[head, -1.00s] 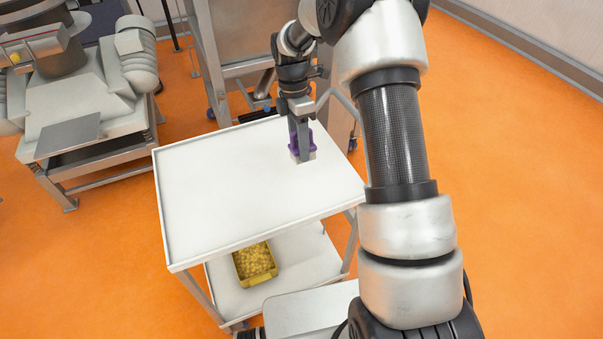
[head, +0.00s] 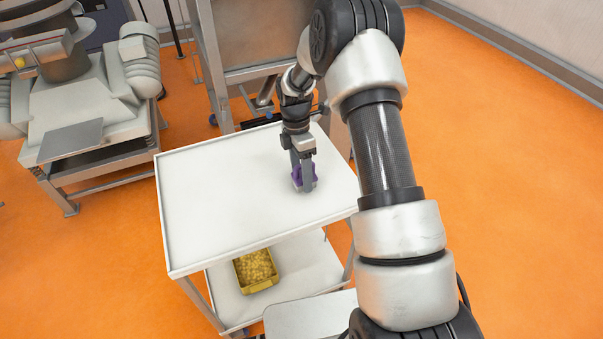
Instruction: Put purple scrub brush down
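The purple scrub brush (head: 297,174) is at my gripper (head: 304,184), between its fingers, over the right part of the white cart's top shelf (head: 220,205). The fingers hide part of the brush. Its pale underside is at or very close to the shelf surface; I cannot tell whether it touches. The fingers point down and appear closed around the brush.
The top shelf is otherwise bare, with a low raised rim. A yellow bin (head: 256,271) with pale contents stands on the cart's lower shelf. A grey machine (head: 85,100) stands at the left, and a metal frame (head: 240,40) stands behind the cart.

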